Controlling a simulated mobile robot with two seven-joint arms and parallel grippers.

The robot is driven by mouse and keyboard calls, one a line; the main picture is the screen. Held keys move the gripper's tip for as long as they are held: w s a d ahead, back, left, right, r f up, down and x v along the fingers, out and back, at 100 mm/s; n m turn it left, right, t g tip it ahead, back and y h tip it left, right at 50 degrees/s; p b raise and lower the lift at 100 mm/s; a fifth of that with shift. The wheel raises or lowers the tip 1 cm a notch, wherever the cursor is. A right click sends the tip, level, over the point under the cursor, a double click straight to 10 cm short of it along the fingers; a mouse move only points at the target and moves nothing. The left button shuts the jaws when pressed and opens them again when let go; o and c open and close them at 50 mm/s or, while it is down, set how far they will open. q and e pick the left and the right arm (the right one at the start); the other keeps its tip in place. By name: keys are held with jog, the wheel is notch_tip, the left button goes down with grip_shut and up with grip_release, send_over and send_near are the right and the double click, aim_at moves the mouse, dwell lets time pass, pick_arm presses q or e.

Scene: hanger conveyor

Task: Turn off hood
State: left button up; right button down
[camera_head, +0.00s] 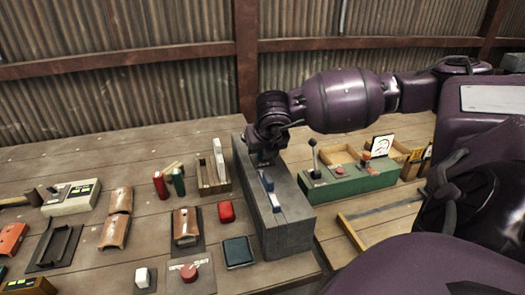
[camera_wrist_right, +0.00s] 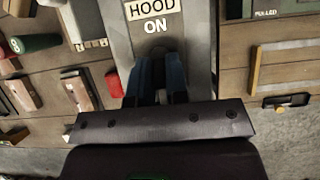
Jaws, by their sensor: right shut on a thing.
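The hood control is a long grey block (camera_head: 288,228) on the bench in the head view. Its grey top plate (camera_wrist_right: 188,18) with a "HOOD ON" label (camera_wrist_right: 154,15) shows in the right wrist view. My right gripper (camera_head: 266,182) reaches down onto the top of this block. In the right wrist view, the two blue fingers of the right gripper (camera_wrist_right: 157,72) are close together over the plate, just below the label. It is shut on the hood switch, which is mostly hidden by the fingers. My left gripper is in neither view.
A green box with levers (camera_head: 345,181) stands right of the block. Left of it are a red button (camera_head: 226,211), a dark square pad (camera_head: 238,251), and red and green cylinders (camera_head: 178,181). A corrugated wall (camera_head: 120,100) stands behind.

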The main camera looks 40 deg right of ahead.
jog(key=c, duration=1.2)
grip_release()
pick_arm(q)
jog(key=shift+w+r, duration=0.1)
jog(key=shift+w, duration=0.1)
pick_arm(e)
jog(key=shift+o, duration=0.4)
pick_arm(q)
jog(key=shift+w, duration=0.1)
pick_arm(e)
jog(key=shift+r, duration=0.1)
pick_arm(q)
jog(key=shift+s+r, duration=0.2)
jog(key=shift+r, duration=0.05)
pick_arm(e)
jog(key=v, duration=1)
jog(key=shift+s+r, duration=0.25)
jog(key=shift+a, duration=0.1)
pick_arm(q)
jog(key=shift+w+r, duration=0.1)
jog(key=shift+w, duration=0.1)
